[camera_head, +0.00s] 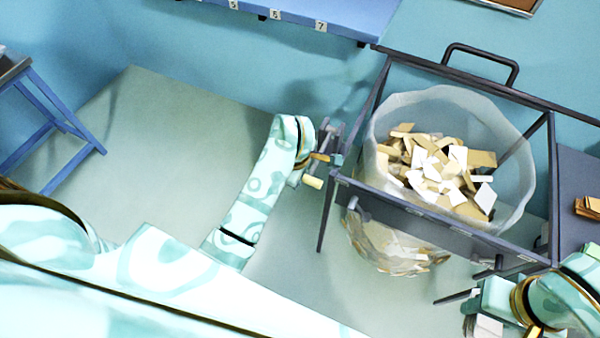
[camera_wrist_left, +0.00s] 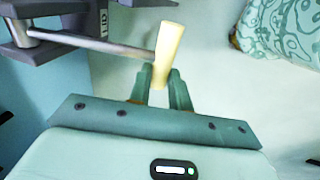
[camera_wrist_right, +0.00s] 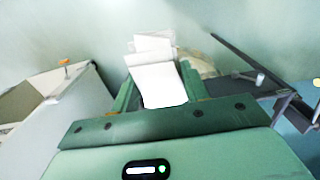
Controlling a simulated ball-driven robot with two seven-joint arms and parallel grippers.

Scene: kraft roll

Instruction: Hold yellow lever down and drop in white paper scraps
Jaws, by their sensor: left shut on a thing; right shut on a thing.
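The yellow lever handle (camera_head: 312,182) sticks out from the left side of the dark frame. My left gripper (camera_head: 318,158) is at it; in the left wrist view the fingers (camera_wrist_left: 162,88) are shut around the yellow handle (camera_wrist_left: 166,45) at the end of its metal rod. White paper scraps (camera_wrist_right: 158,84) are between the fingers of my right gripper (camera_wrist_right: 160,90) in the right wrist view. In the head view the right gripper (camera_head: 495,302) is at lower right, outside the frame, with white paper (camera_head: 487,327) below it. A clear bag (camera_head: 510,125) hangs in the frame, holding tan and white scraps (camera_head: 440,170).
The dark metal frame (camera_head: 420,208) with a top handle (camera_head: 483,55) surrounds the bag. A grey surface (camera_head: 575,170) with brown pieces (camera_head: 588,207) is at right. A blue numbered shelf (camera_head: 340,15) is at the back, a blue-legged stand (camera_head: 62,125) at left. The floor between is clear.

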